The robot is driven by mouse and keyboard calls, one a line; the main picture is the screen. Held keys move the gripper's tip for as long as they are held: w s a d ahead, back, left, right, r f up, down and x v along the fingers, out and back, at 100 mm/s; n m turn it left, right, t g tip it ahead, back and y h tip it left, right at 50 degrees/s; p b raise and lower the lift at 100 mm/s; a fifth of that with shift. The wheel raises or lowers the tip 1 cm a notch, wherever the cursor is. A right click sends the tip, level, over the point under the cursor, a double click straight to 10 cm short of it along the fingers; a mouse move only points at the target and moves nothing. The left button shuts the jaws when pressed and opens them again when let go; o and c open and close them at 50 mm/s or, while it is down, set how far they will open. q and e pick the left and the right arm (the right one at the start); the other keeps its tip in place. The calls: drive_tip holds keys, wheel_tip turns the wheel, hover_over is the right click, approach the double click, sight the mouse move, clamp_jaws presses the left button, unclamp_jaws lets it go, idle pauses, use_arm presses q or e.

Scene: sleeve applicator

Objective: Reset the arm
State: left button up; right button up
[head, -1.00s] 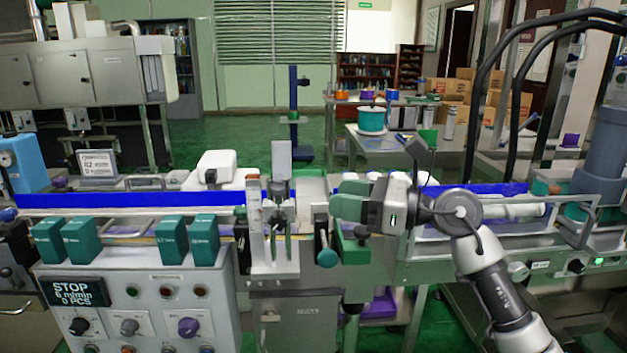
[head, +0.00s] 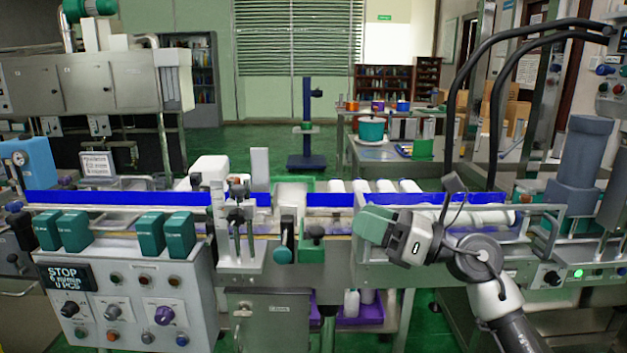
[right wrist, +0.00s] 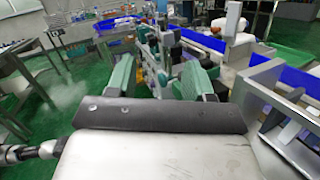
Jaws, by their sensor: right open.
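My right arm (head: 497,298) comes in from the lower right in the head view. Its right gripper (head: 362,226), with green fingers, hangs in front of the conveyor, right of the metal applicator bracket (head: 237,240), apart from it. In the right wrist view the two fingers (right wrist: 158,75) are spread with nothing held between them; the machine's fittings show beyond. My left gripper is not in view.
A conveyor with a blue rail (head: 110,197) runs across, with several white bottles (head: 386,187) behind my gripper. A control box (head: 130,305) with a STOP display stands at front left. A grey-blue cylinder (head: 585,160) and black hoses (head: 480,75) are at right.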

drive_tip(key=s+d+f+n+t+h, duration=0.1)
drive_tip(key=d+f+n+t+h, duration=0.4)
drive_tip(key=f+n, duration=0.6)
drive_tip(key=s+d+f+n+t+h, duration=0.15)
drive_tip(key=d+f+n+h, duration=0.25)
drive_tip(key=f+n+h, duration=0.7)
drive_tip(key=s+d+f+n+t+h, duration=0.2)
drive_tip(key=d+f+n+t+h, duration=0.15)
drive_tip(key=f+n, duration=0.7)
drive_tip(key=s+f+m+g+y+p, duration=0.1)
drive_tip(key=s+f+m+g+p, duration=0.4)
drive_tip(key=s+f, duration=0.95)
drive_tip(key=s+f+g+p, duration=0.5)
drive_tip(key=s+f+g, duration=0.65)
drive_tip(key=s, duration=0.55)
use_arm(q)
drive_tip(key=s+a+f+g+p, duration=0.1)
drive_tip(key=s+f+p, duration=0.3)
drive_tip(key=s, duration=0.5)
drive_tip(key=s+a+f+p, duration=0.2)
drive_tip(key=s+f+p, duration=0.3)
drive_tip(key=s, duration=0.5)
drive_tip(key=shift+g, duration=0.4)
use_arm(e)
drive_tip(key=s+d+f, duration=0.2)
drive_tip(key=s, duration=1.2)
drive_tip(key=shift+d+f, duration=0.15)
drive_tip(key=shift+f, duration=0.25)
